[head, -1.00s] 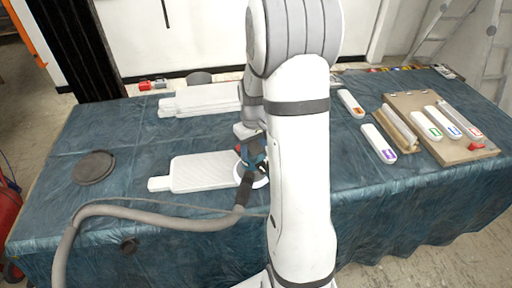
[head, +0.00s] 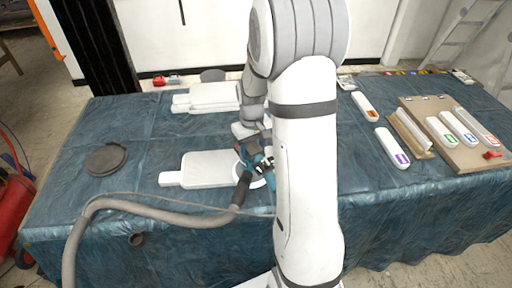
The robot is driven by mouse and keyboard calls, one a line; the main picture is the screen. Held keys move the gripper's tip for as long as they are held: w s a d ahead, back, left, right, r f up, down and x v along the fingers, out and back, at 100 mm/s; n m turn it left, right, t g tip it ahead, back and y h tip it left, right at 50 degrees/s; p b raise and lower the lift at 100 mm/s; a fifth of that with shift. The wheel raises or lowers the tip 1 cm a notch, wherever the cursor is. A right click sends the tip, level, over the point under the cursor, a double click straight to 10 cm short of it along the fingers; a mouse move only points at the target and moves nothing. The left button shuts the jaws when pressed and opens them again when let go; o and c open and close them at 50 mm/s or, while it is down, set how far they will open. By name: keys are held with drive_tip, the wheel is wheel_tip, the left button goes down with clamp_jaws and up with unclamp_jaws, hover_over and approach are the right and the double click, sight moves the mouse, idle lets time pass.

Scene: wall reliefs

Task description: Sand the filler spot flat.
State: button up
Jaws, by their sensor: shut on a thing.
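A white relief panel (head: 205,168) with a narrow tab at its left end lies flat on the blue-covered table. My gripper (head: 258,163) is shut on a blue and black sander (head: 246,178) with a pale round disc at its base. The sander is at the right end of the panel, and its disc appears to overlap that end; I cannot tell whether it touches. A grey hose (head: 150,212) runs from the sander to the left and down. The filler spot cannot be made out. My arm hides what lies right of the sander.
More white panels (head: 207,97) are stacked behind. A dark round disc (head: 106,159) lies at the left. At the right, a brown board (head: 462,177) holds several labelled white blocks, with two more labelled blocks (head: 392,148) beside it.

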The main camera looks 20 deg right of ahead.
drive_tip(key=shift+w+a+r, duration=0.1)
drive_tip(key=shift+w+a, duration=0.2)
drive_tip(key=shift+a, duration=0.5)
drive_tip(key=shift+d, duration=0.1)
drive_tip(key=shift+s+d, duration=0.3)
drive_tip(key=shift+d, duration=0.55)
drive_tip(key=shift+s+d, duration=0.25)
drive_tip(key=shift+d, duration=0.65)
drive_tip(key=d, duration=0.1)
drive_tip(key=s+d, duration=0.1)
drive_tip(key=d, duration=0.1)
drive_tip(key=shift+b, duration=0.3)
drive_tip(key=shift+a, duration=0.15)
